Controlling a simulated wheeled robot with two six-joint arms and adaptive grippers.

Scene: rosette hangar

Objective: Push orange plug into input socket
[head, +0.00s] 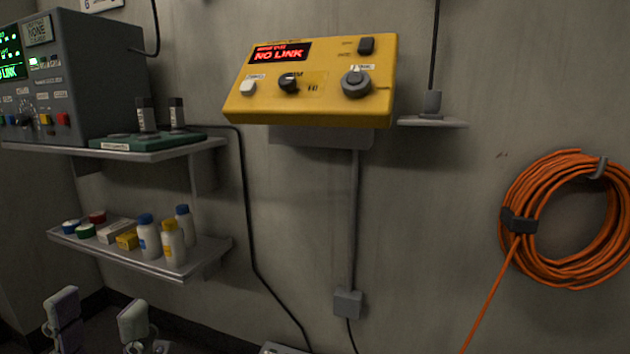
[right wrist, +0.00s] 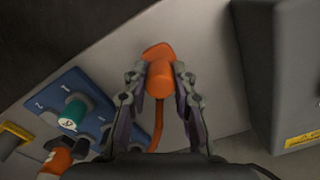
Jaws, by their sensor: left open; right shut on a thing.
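In the right wrist view, my right gripper (right wrist: 160,72) is shut on the orange plug (right wrist: 160,82), one finger on each side. An orange cable (right wrist: 158,122) runs from the plug back between the fingers. The plug's far end is in front of a pale grey surface; I cannot tell whether it touches it. I cannot make out which thing is the input socket. In the head view, my left gripper (head: 98,316) is open and empty at the bottom left, below the lower shelf. My right gripper is not in the head view.
In the right wrist view, a blue panel (right wrist: 86,84) with a green plug (right wrist: 73,114) is at left; a dark box (right wrist: 285,75) is at right. In the head view, a yellow console (head: 310,85) reads "NO LINK"; a coiled orange cable (head: 515,225) hangs at right.

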